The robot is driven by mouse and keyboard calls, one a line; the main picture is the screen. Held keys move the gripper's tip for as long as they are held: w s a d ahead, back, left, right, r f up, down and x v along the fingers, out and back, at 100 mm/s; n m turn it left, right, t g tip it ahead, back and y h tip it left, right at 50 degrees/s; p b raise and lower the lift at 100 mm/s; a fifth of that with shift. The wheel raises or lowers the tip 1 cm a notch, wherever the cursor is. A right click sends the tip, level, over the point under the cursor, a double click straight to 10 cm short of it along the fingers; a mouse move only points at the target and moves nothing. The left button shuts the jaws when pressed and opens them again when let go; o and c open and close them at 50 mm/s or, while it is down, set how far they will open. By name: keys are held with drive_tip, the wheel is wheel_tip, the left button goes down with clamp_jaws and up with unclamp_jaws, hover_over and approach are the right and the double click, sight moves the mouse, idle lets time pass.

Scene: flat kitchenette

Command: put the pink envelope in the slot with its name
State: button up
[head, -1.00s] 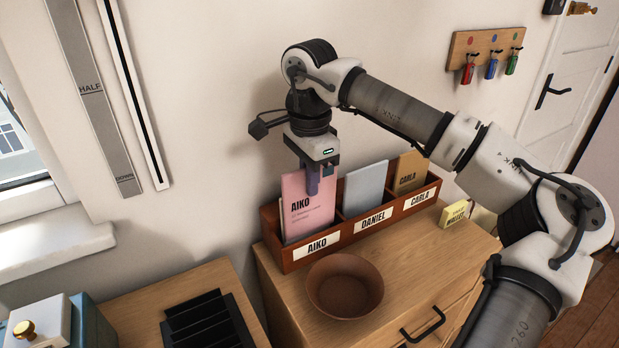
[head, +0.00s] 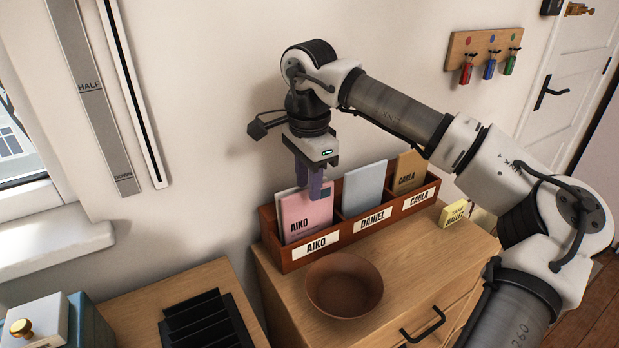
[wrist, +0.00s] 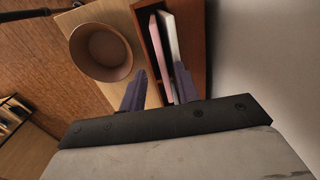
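The pink envelope (head: 306,216), marked AIKO, stands in the left slot of the wooden letter rack (head: 288,262), behind the label AIKO. It leans beside a pale envelope or card that shows just behind it. In the wrist view the pink envelope (wrist: 166,62) shows as a thin edge next to the white one (wrist: 172,38). My gripper (head: 315,188) is just above the AIKO slot. Its fingers are spread apart on either side of the envelope's top, and the wrist view shows a gap between the fingertips (wrist: 159,82).
A grey-blue envelope (head: 364,188) stands in the DANIEL slot and a brown one (head: 409,172) in the CARLA slot. A brown bowl (head: 344,286) stands in front of the rack. A yellow note block (head: 454,213) is to the right.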

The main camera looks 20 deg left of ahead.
drive_tip(key=shift+s+f, duration=0.25)
drive_tip(key=shift+f, duration=0.5)
wheel_tip(320, 180, up, 13)
drive_tip(key=shift+w+r, duration=0.15)
drive_tip(key=shift+w, duration=0.2)
